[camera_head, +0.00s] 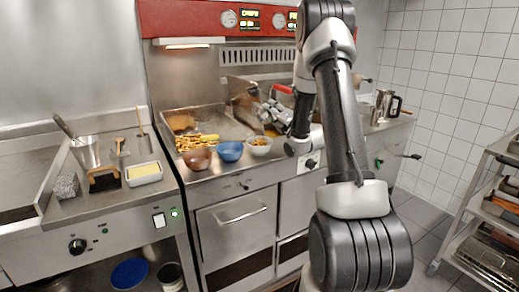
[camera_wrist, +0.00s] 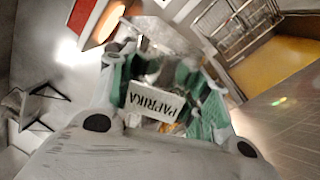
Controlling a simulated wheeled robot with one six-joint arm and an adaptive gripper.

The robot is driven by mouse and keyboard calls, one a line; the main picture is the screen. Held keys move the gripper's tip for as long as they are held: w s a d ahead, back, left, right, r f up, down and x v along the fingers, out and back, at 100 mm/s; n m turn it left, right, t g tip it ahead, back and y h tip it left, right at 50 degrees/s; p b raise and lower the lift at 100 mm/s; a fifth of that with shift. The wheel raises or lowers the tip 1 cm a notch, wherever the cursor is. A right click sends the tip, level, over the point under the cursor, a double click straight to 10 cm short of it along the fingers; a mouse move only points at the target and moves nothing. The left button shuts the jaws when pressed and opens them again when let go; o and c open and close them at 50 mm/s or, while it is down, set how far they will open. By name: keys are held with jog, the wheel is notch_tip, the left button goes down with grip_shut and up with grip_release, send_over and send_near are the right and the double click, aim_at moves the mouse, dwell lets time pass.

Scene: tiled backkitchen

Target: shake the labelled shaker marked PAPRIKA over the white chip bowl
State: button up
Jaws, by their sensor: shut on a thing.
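The PAPRIKA shaker (camera_wrist: 157,103) shows in the wrist view between the green-padded fingers of my gripper (camera_wrist: 165,98). Its white label reads upside down there, and the fingers hide much of its body. In the head view my gripper (camera_head: 271,112) is shut on it, just above and slightly right of the white chip bowl (camera_head: 260,150). The shaker itself is hard to make out in that view. The white bowl stands at the front edge of the steel worktop, with small pieces of food in it.
A blue bowl (camera_head: 230,152) and a brown bowl (camera_head: 198,160) stand left of the white one. Chips (camera_head: 198,142) lie on the steel behind them. A metal jug (camera_head: 384,104) stands at the right. A white tub (camera_head: 143,174) is on the left counter.

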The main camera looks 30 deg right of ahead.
jog(key=shift+d+r, duration=0.35)
jog(key=shift+d, duration=0.3)
jog(key=shift+d+r, duration=0.3)
jog(key=shift+d, duration=0.3)
jog(key=shift+a+f, duration=0.35)
jog(key=shift+a, duration=0.3)
jog(key=shift+a+f, duration=0.3)
jog(key=shift+a, duration=0.35)
jog(key=m, duration=0.2)
jog(key=r+m+h, duration=0.1)
jog(key=m, duration=0.1)
jog(key=r+m, duration=0.1)
jog(key=m, duration=0.1)
jog(key=shift+d+m+h, duration=0.3)
jog(key=shift+m, duration=0.1)
jog(key=m, duration=0.2)
jog(key=a+r+m+h, duration=0.1)
jog(key=m, duration=0.1)
jog(key=r+m, duration=0.1)
jog(key=m, duration=0.1)
jog(key=shift+a+r, duration=0.1)
jog(key=shift+a, duration=0.15)
jog(key=m, duration=0.3)
jog(key=shift+a+r+h, duration=0.15)
jog(key=shift+r+h, duration=0.2)
jog(key=shift+h, duration=0.05)
